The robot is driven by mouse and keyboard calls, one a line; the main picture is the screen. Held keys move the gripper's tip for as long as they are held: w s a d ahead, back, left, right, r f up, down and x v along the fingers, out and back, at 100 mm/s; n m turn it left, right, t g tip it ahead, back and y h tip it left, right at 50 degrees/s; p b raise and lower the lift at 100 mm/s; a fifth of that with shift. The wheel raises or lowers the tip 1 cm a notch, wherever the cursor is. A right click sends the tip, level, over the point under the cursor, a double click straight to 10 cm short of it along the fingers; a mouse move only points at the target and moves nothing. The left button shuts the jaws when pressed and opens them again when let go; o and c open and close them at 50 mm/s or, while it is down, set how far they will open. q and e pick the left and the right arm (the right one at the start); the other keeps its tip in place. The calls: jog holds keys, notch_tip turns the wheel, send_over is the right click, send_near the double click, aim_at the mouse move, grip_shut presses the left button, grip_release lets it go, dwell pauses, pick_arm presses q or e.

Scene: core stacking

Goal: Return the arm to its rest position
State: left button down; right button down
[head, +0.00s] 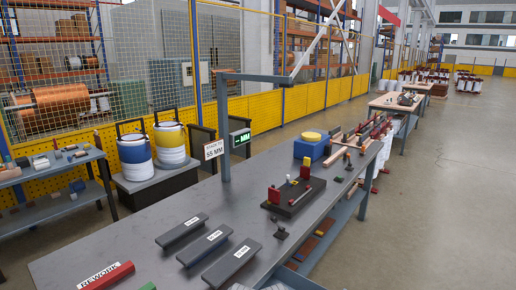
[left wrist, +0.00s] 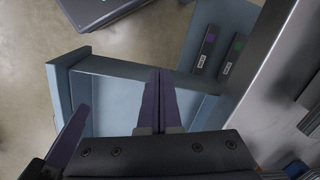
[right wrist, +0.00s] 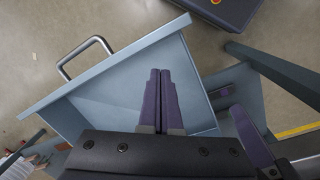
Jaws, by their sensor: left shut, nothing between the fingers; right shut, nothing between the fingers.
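My left gripper (left wrist: 160,100) is shut and empty in the left wrist view. It points down over a blue-grey shelf or drawer beside the table edge. My right gripper (right wrist: 160,98) is shut and empty in the right wrist view. It hangs over an open blue-grey drawer (right wrist: 85,92) with a metal handle. Neither gripper shows in the head view.
A long grey table (head: 145,245) carries three dark bars, a red REWORK block (head: 106,276), a dark fixture (head: 293,196) and a blue block with a yellow top (head: 311,147). A post frame (head: 224,130) stands on the table.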

notch_tip(320, 180, up, 10)
jog(key=p, duration=0.8)
jog(key=shift+f, duration=0.25)
